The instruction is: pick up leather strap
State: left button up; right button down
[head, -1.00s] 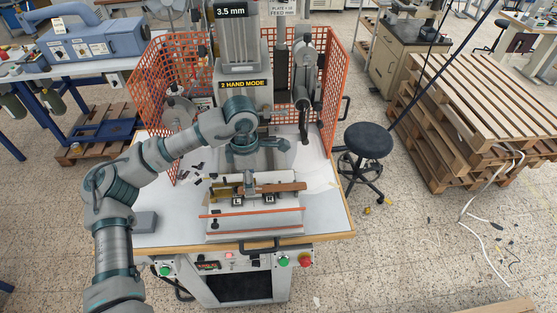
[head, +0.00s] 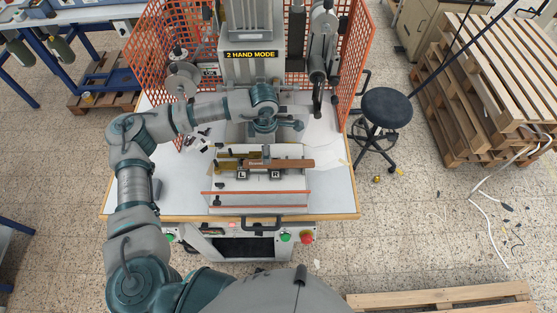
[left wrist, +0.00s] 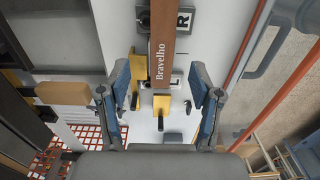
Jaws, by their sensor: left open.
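The leather strap (head: 296,163) is a narrow brown strip lying left to right on the pale fixture (head: 225,187) of the press table. In the left wrist view the strap (left wrist: 162,40) bears the word "Bravelho" and its near end stops by brass-coloured stops (left wrist: 162,104). My left gripper (left wrist: 161,78) is open, with its fingers spread on either side of the strap's end and nothing gripped. In the head view its wrist hangs over the back of the fixture and its fingertips are hard to make out. My right gripper is not in view.
Labels L (head: 242,174) and R (head: 276,174) mark the fixture front. An orange-edged clear guard (head: 257,199) stands before it. The press (head: 250,65) and orange mesh guards (head: 160,45) rise behind. Small dark scraps lie left of the fixture. A stool (head: 386,107) stands right.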

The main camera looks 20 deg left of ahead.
aim_at(279, 164)
pick_arm(q)
jog(key=shift+f, duration=0.55)
notch_tip(279, 164, down, 5)
jog(key=shift+s+d+r+p, duration=0.1)
jog(key=shift+d+r+p, duration=0.1)
jog(key=shift+p, duration=1.05)
jog(key=shift+f, duration=0.25)
jog(key=shift+a, duration=0.1)
jog(key=c, duration=1)
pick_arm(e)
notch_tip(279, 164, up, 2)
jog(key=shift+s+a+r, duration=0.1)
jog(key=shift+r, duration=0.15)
